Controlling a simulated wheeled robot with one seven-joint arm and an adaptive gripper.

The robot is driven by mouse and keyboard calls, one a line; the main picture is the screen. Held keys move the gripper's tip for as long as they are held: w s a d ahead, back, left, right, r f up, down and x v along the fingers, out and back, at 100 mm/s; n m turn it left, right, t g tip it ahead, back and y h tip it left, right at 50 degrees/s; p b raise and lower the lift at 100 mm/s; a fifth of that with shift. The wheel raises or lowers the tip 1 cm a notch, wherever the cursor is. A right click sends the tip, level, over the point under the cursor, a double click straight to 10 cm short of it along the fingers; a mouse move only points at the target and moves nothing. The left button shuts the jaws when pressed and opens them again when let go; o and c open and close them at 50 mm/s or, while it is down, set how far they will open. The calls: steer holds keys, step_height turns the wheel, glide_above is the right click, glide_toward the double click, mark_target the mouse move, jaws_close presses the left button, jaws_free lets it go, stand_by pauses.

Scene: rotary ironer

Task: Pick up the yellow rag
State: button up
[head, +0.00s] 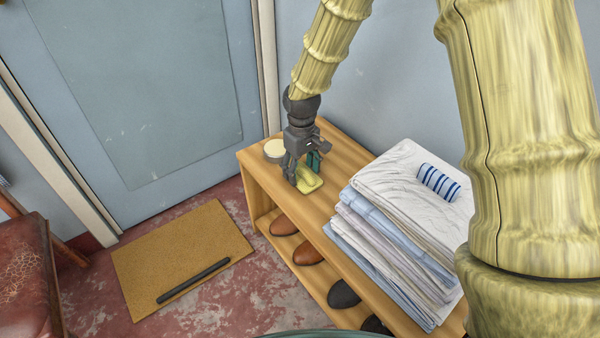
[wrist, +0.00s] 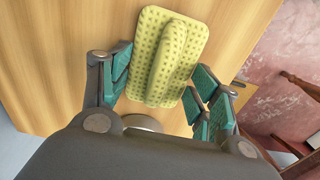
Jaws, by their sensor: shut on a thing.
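The yellow rag (head: 310,185) is at the left part of the wooden bench top. It looks like a flat, dimpled yellow piece with a raised ridge along its middle in the wrist view (wrist: 175,52). My gripper (head: 303,174) points down at the rag, with its dark fingers and green pads on either side. In the wrist view the pads of my gripper (wrist: 160,85) flank the near part of the rag, and my gripper is shut on it. I cannot tell whether the rag touches the bench top or is slightly above it.
The wooden bench (head: 340,160) has a round pale-topped tin (head: 274,149) close behind my gripper. A stack of folded linens (head: 390,215) with a striped blue-and-white roll (head: 438,182) stands to the right. Shoes (head: 308,252) sit on the lower shelf. A wall stands behind the bench.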

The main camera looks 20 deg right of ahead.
mark_target(301, 168)
step_height(301, 168, up, 4)
steer(key=shift+r+p, duration=0.1)
steer(key=shift+p, duration=1.1)
steer(key=s+a+p, duration=0.2)
steer(key=s+a, duration=0.1)
steer(key=s, duration=0.4)
steer(key=s+a+p, duration=0.1)
steer(key=s+a, duration=0.3)
steer(key=s, duration=0.3)
steer(key=shift+a+r+p, duration=0.25)
steer(key=shift+r+p, duration=0.15)
steer(key=shift+s, duration=0.1)
